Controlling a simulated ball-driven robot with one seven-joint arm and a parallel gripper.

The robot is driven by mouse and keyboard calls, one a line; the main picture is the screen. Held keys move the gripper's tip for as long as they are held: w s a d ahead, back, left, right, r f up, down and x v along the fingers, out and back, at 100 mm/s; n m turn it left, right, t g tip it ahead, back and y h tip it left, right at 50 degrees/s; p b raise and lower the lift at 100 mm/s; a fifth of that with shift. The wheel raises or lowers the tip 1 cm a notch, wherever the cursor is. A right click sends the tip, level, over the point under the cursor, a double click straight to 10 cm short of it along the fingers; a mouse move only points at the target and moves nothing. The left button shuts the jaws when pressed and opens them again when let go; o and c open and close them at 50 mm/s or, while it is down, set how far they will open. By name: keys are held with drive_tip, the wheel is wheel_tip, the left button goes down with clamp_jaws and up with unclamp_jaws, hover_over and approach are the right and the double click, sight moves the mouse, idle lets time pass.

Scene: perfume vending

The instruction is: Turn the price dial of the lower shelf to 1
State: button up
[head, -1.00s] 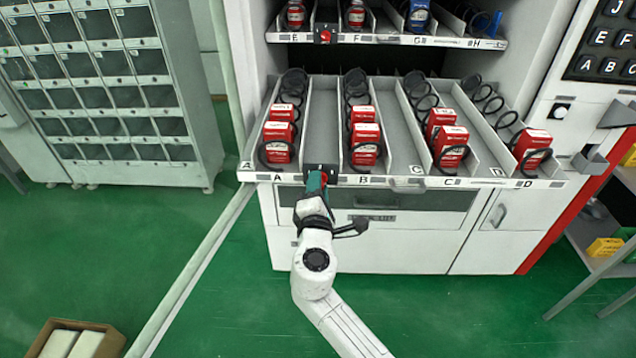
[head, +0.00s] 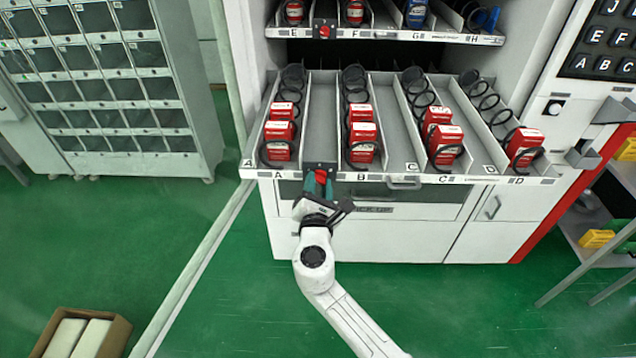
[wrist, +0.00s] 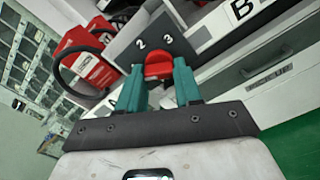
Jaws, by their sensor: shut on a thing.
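The price dial of the lower shelf is a red knob (wrist: 158,66) on a dark plate (wrist: 150,40), where the numbers 2 and 3 show in the wrist view. In the head view the red dial (head: 320,176) sits on the front edge of the lower shelf (head: 425,178), between labels A and B. My gripper (head: 319,186) is at the dial from the front. In the wrist view its two teal fingers (wrist: 158,82) stand on either side of the knob and are shut on it. The number 1 and the knob's pointer are not clearly seen.
Red boxes (head: 279,132) stand in spiral lanes on the lower shelf. The upper shelf (head: 385,36) has its own red dial (head: 323,31). A handle (head: 404,183) sits right of my gripper. An open carton (head: 118,330) stands on the clear green floor.

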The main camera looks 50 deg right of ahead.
drive_tip(key=shift+f, duration=0.1)
idle(0.4)
drive_tip(key=o, duration=1)
drive_tip(key=shift+o, duration=0.2)
drive_tip(key=shift+a, duration=0.1)
drive_tip(key=b+v, duration=0.1)
drive_tip(key=v, duration=0.9)
drive_tip(key=shift+s+a+b, duration=0.25)
drive_tip(key=shift+b, duration=0.05)
drive_tip(key=s+d+f+m+g+y, duration=0.45)
drive_tip(key=s+f+m+g, duration=0.25)
drive_tip(key=s+f+m, duration=0.45)
drive_tip(key=s+a+f+m+g+y, duration=0.3)
drive_tip(key=s+a+m+y, duration=0.5)
drive_tip(key=a, duration=0.3)
drive_tip(key=shift+s+m+y, duration=0.35)
drive_tip(key=shift+y, duration=0.4)
